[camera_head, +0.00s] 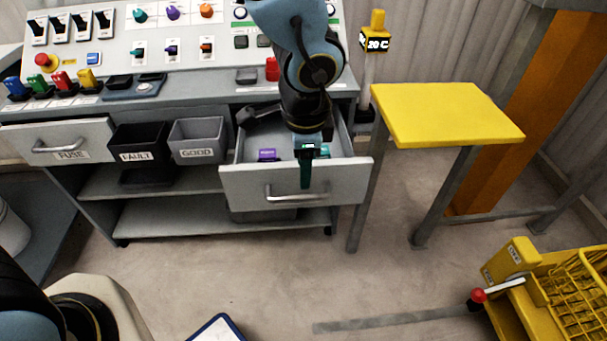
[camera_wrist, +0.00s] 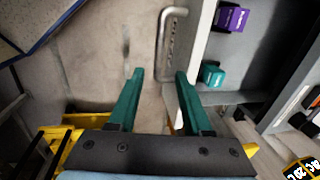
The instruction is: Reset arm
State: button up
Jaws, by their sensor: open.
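My gripper (camera_head: 306,165) is at the front of the open drawer (camera_head: 295,184), seen in the head view with its fingers at the drawer front. In the wrist view my gripper (camera_wrist: 158,77) shows two green fingers spread apart with nothing between them. The drawer's metal handle (camera_wrist: 166,40) lies ahead of the fingers, near the right one. Inside the drawer are a purple block (camera_wrist: 231,17) and a teal block (camera_wrist: 212,74). The purple block also shows in the head view (camera_head: 267,155).
A black FAULT bin (camera_head: 139,155) and a grey GOOD bin (camera_head: 197,153) hang left of the drawer. The FUSE drawer (camera_head: 70,140) is at the far left. A yellow table (camera_head: 445,113) stands to the right, and a yellow cart (camera_head: 560,285) at lower right. Floor in front is mostly clear.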

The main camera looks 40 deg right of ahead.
jog(key=shift+s+a+r, duration=0.1)
jog(key=shift+s+r, duration=0.05)
jog(key=shift+r, duration=0.6)
jog(key=w+a+r+n+y+p, duration=0.1)
jog(key=w+a+r+n+p, duration=0.15)
jog(key=w+a+n, duration=0.5)
jog(key=w+a+r+n+p, duration=0.1)
jog(key=w+a+r+n, duration=0.35)
jog(key=w+a, duration=0.6)
jog(key=w+a+r+n+p, duration=0.1)
jog(key=w+a+r+n, duration=0.1)
jog(key=a+n, duration=0.4)
jog(key=w+a+r+n+p, duration=0.2)
jog(key=a+n, duration=0.4)
jog(key=a, duration=0.6)
jog(key=shift+w+a+r+n, duration=0.25)
jog(key=shift+w+a+n, duration=0.05)
jog(key=shift+w, duration=0.4)
